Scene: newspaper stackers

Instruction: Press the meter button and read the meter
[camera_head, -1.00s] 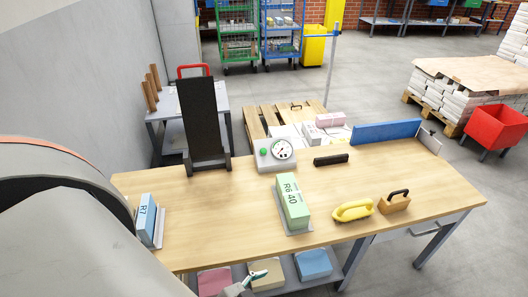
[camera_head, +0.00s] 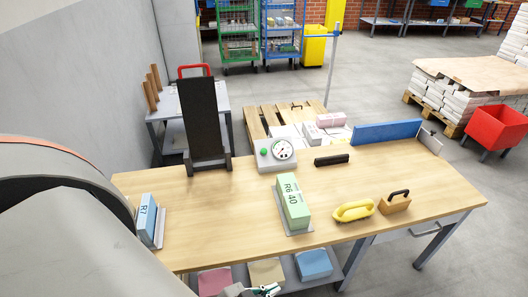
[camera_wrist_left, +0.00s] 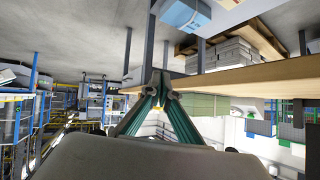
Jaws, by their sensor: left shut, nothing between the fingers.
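The meter is a grey box (camera_head: 275,163) with a round white dial (camera_head: 282,149) and a green button (camera_head: 264,152) on its left. It stands at the back of the wooden table (camera_head: 240,210); the dial reading is too small to tell. My left gripper (camera_head: 266,290) shows only in part at the bottom edge of the head view, in front of the table and far from the meter. In the left wrist view its green fingers (camera_wrist_left: 159,86) meet at the tips, shut and empty, near a wooden board edge. My right gripper is not in view.
A black stand (camera_head: 203,120) is left of the meter, and a black bar (camera_head: 331,160) lies to its right. A green block (camera_head: 293,202) marked R6 40 stands in front. A yellow handled tool (camera_head: 353,211), wooden block (camera_head: 395,202) and blue R7 block (camera_head: 147,218) occupy the table.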

